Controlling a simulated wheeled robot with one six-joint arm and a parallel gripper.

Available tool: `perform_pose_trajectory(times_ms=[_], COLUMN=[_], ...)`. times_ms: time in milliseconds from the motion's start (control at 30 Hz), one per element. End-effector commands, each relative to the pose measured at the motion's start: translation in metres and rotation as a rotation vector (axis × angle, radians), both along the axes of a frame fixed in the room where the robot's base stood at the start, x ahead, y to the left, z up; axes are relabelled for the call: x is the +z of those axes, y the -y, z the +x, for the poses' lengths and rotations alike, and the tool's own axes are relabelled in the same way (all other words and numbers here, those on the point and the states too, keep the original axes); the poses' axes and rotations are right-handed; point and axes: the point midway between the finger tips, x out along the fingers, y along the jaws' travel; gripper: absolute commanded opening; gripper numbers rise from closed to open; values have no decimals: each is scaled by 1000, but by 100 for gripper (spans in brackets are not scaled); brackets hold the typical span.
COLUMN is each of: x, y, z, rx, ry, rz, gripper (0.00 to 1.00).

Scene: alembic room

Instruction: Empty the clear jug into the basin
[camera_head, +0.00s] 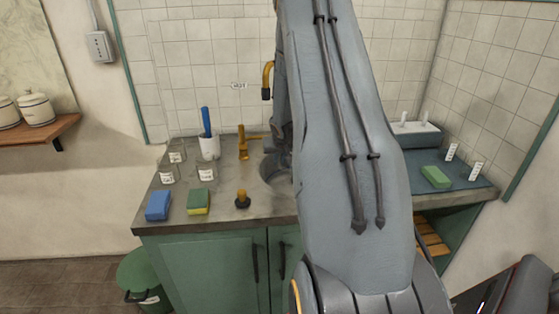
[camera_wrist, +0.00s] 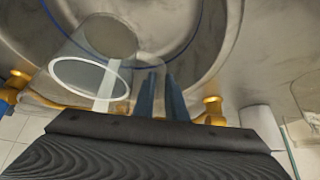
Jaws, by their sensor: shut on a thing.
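In the wrist view the clear jug (camera_wrist: 91,57) is a see-through cylinder with a pale oval rim and a whitish upright strip, lying tilted over the metal basin (camera_wrist: 205,62). My gripper (camera_wrist: 161,84) has its two dark fingers close together beside the jug, shut on it. Which part of the jug is between the fingers is hard to make out, and I cannot tell whether it holds liquid. The gripper and jug are hidden there.
A green block (camera_head: 436,177) lies on the right.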

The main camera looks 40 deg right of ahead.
Motion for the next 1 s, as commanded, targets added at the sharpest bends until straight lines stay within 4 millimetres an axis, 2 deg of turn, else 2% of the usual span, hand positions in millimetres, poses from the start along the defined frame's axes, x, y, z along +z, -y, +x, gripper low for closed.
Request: perform_pose_trajectory(times_ms=[433,1000], x=[6,36], y=[-1,-15], z=[3,10], rx=[2,2], ry=[5,5], rz=[-3,-3], gripper=[0,0])
